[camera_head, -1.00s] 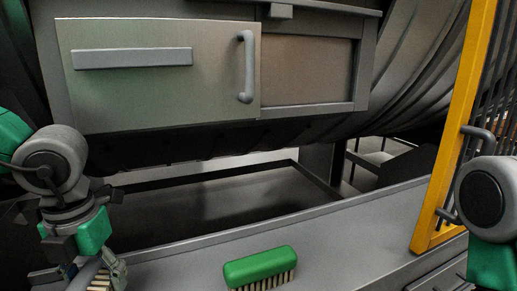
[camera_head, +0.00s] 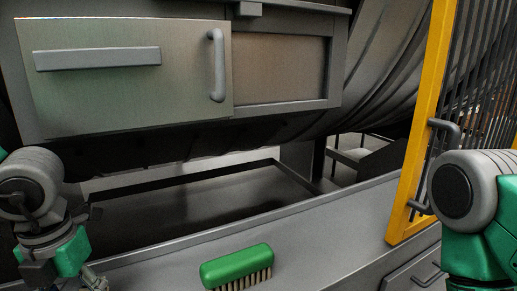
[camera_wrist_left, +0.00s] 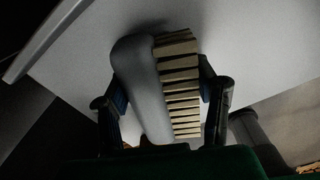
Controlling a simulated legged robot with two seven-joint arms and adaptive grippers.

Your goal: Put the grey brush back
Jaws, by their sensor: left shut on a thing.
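The grey brush (camera_wrist_left: 142,88) shows in the left wrist view, with a smooth grey back and a row of pale bristle tufts along its right side. My left gripper (camera_wrist_left: 163,97) is shut on it, with one finger on each side. A pale flat surface lies behind the brush; I cannot tell whether they touch. In the head view my left wrist is at the lower left, and its fingers and the brush are cut off or hidden. My right arm shows at the right edge, but its gripper is out of the picture.
A green brush (camera_head: 237,267) lies bristles down on the grey ledge (camera_head: 330,240). Behind it is a dark recessed tray (camera_head: 200,200). Above hangs a drum with a sliding metal panel (camera_head: 125,75) and handle. A yellow barred gate (camera_head: 423,120) stands at the right.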

